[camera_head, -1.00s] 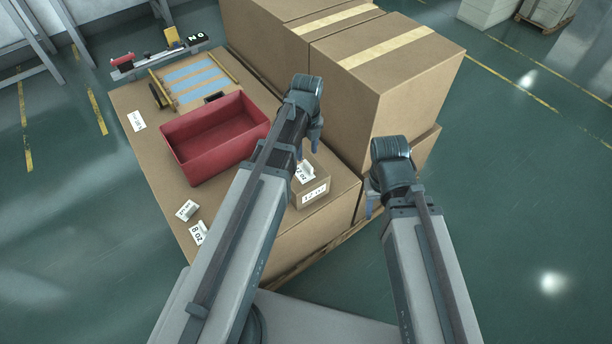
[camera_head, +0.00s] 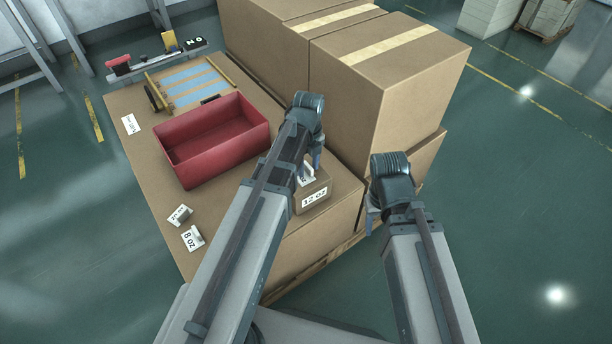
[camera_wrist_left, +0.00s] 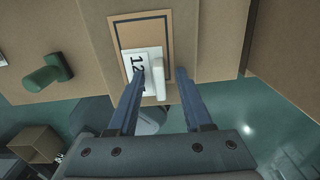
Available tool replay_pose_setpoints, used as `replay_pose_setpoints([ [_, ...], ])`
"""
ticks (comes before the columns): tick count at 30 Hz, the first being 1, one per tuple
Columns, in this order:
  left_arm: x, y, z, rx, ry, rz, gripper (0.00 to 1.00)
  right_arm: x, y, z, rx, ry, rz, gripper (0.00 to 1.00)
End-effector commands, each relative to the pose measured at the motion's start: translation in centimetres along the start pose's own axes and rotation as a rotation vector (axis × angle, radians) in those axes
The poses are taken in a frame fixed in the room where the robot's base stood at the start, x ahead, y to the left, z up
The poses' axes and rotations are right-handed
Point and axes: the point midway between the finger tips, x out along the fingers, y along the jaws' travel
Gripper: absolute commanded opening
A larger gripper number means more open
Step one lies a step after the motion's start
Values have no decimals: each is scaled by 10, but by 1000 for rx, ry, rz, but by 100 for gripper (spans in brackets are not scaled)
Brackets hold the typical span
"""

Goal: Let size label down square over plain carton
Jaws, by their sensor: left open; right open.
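The small plain carton (camera_head: 318,186) stands near the right front of the large carton top, with "12 OZ" on its front face. A white size label (camera_wrist_left: 135,66) reading "12" lies on a tan surface with a dark outlined rectangle (camera_wrist_left: 168,22), overlapping the rectangle's lower part; it looks slightly turned. Its white upright tab (camera_wrist_left: 157,78) stands between my left fingers. My left gripper (camera_wrist_left: 161,70) is open around the tab; I cannot tell about contact. In the head view it partly hides the label (camera_head: 306,176). My right gripper (camera_head: 372,215) hangs open and empty beside the large carton.
A red bin (camera_head: 190,165) stands left of my left arm. Loose white labels, one marked "8 OZ" (camera_head: 192,238), lie at the front left.

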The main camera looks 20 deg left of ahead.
Motion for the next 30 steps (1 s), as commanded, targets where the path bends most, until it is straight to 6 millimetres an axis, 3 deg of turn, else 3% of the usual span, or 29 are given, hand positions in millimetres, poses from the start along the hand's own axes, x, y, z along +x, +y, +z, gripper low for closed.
replay_pose_setpoints([
  [5,-1,0,0,0,0,0,50,-1,0,0,0,0,0,50],
  [13,-1,0,0,0,0,0,1,-1,0,0,0,0,0,50],
  [30,-5,0,0,0,0,0,0,-5,0,0,0,0,0,50],
])
